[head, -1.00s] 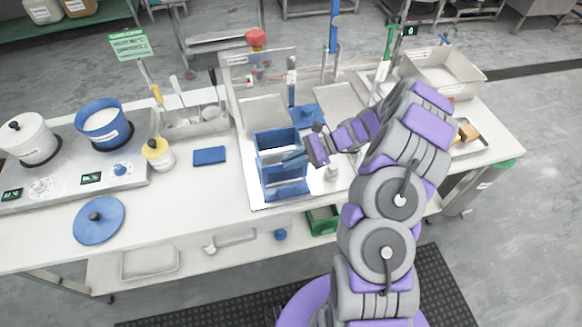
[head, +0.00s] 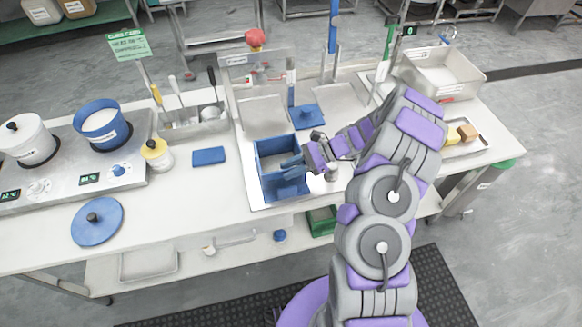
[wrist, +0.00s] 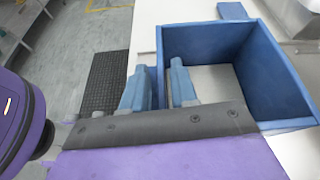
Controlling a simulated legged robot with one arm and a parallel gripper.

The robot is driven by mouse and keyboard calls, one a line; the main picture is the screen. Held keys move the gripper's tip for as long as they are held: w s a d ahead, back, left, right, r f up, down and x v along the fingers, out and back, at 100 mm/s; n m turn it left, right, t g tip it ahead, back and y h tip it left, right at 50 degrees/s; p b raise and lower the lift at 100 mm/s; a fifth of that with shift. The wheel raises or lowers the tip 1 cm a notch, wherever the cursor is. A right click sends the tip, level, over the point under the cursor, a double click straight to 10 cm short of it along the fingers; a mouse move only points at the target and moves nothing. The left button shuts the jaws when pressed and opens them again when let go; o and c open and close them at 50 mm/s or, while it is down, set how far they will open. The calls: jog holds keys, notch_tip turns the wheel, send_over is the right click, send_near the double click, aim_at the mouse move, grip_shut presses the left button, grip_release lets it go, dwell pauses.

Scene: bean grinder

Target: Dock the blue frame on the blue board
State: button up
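The blue frame (head: 270,186), an open box shape, stands over the pale mat near the table's front middle. In the wrist view the blue frame (wrist: 200,42) shows open, with a pale floor inside. My gripper (head: 290,162) reaches in from the right. In the wrist view its fingers (wrist: 160,82) straddle one wall, one inside and one outside, and look closed on it. Lower blue parts at the front merge with the frame, so I cannot tell the blue board apart. Contact underneath is hidden.
A blue flat piece with an upright rod (head: 308,117) stands behind the frame. A blue block (head: 209,156) and a yellow-lidded jar (head: 157,154) are to the left. A metal tool holder (head: 195,122) is at the back left. Bare table lies left of the frame.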

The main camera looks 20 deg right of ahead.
jog(key=shift+o, duration=0.8)
jog(key=shift+r, duration=0.55)
jog(key=p+v, duration=0.3)
jog(key=v, duration=0.8)
jog(key=s+a+r+n+g+h, duration=0.45)
jog(key=s+a+r+n, duration=0.55)
jog(key=a+r, duration=0.5)
jog(key=s+d+r+n+t+h, duration=0.1)
jog(key=s+d+r+n+h, duration=0.1)
jog(key=s, duration=1)
jog(key=s+d+r+n+t+h, duration=0.1)
jog(key=s+n+h, duration=0.4)
jog(key=s, duration=0.7)
jog(key=shift+d+r+t+h, duration=0.35)
jog(key=shift+d+r+h, duration=0.3)
jog(key=shift+d+h, duration=0.3)
